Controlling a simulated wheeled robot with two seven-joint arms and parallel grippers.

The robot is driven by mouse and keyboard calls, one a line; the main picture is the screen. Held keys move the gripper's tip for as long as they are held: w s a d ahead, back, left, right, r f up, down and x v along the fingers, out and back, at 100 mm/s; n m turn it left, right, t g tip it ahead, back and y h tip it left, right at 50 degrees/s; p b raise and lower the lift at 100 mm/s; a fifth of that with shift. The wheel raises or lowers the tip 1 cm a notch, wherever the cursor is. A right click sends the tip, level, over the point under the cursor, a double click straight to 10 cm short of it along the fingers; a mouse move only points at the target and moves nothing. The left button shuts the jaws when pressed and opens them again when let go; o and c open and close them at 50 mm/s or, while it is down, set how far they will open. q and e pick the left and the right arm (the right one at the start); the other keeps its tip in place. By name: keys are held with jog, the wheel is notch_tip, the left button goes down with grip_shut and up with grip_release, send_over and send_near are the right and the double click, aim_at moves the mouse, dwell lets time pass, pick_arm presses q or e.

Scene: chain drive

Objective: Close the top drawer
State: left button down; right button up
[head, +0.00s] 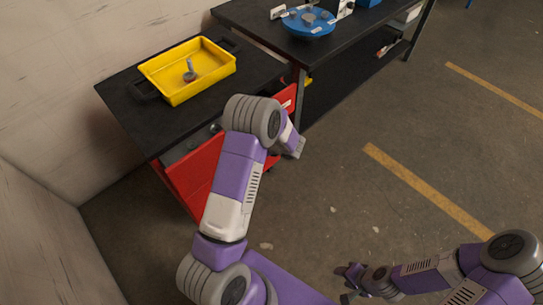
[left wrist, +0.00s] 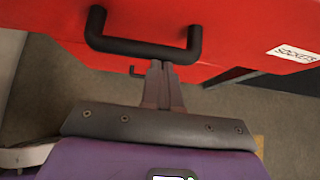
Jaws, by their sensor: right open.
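The top drawer's red front (head: 195,172) stands out from under the black cabinet top (head: 125,103). A grey strip of its inside, with small items, shows behind the front. My left arm crosses in front of the cabinet, and its fingers are hidden in the head view. In the left wrist view, my left gripper (left wrist: 160,66) has its fingers together, close to a black bar handle (left wrist: 145,48) on a red drawer front (left wrist: 240,25). I cannot tell whether they touch. My right gripper (head: 349,282) is open and empty, low over the floor.
A yellow tray (head: 215,79) with a grey metal part (head: 190,73) sits on the cabinet top. A black workbench (head: 262,22) with a blue round fixture (head: 308,24) stands beside the cabinet. A wall bounds the left side. The floor at right is clear.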

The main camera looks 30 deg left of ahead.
pick_arm(q)
jog(key=w+a, duration=0.1)
jog(key=a, duration=0.6)
jog(key=shift+w+a, duration=0.3)
jog(key=shift+w, duration=0.05)
jog(key=shift+a+r, duration=0.15)
